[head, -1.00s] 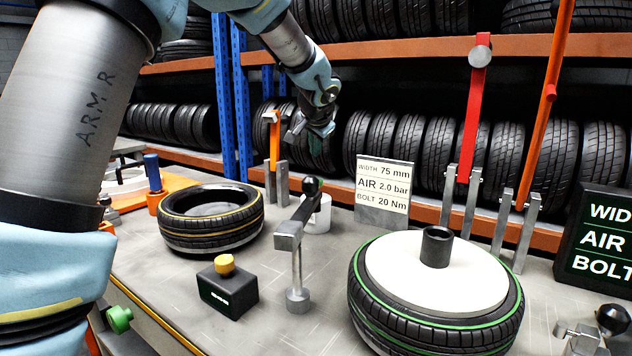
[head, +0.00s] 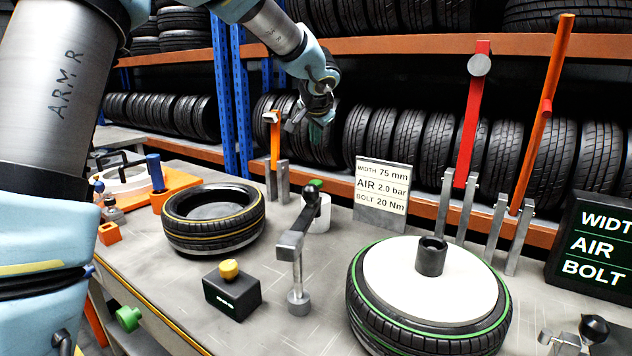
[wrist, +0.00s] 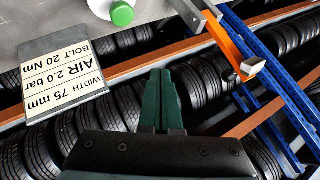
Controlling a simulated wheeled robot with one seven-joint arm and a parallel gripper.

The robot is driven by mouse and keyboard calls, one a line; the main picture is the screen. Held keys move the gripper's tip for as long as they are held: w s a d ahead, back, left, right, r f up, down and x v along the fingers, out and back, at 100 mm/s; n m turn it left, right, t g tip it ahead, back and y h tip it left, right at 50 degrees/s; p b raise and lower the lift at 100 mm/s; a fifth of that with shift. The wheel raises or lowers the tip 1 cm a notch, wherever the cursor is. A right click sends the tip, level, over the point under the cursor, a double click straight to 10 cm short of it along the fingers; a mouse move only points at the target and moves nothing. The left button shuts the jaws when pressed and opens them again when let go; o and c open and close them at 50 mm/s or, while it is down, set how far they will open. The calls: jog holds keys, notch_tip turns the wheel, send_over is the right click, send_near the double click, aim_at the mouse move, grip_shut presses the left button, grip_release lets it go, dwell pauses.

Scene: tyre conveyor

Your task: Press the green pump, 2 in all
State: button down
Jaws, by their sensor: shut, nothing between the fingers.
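A white cylinder with a green cap, which I take as the green pump (head: 316,184), stands on the table behind a lever with a black ball knob. The lever partly hides it in the head view. Its green cap (wrist: 122,13) also shows at the top edge of the wrist view. My gripper (head: 316,132) is up behind and above the pump, near the tyre rack, apart from it. In the wrist view its dark green fingers (wrist: 160,76) are together with nothing between them.
A black box with a yellow button (head: 230,290), a grey lever stand (head: 297,265), a yellow-striped tyre (head: 178,236) and a green-striped tyre (head: 372,325) stand nearby. A sign (head: 383,186), an orange lever (head: 275,142) and a red lever (head: 471,125) stand along the back.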

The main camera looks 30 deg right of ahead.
jog(key=shift+f, duration=0.1)
jog(key=b, duration=0.6)
send_over(315, 181)
jog(key=s, duration=0.1)
jog(key=f, duration=0.7)
jog(key=shift+s+a+f, duration=0.1)
jog(key=shift+a+f, duration=0.2)
jog(key=shift+f+b, duration=0.5)
jog(key=shift+b, duration=0.2)
jog(key=shift+f, duration=0.15)
dwell(0.3)
jog(key=shift+f+b, duration=0.25)
jog(key=shift+b, duration=0.35)
jog(key=shift+f+b, duration=1.1)
dwell(0.9)
dwell(0.3)
jog(key=shift+r+p, duration=1.05)
jog(key=shift+r, duration=0.4)
jog(key=shift+r, duration=0.1)
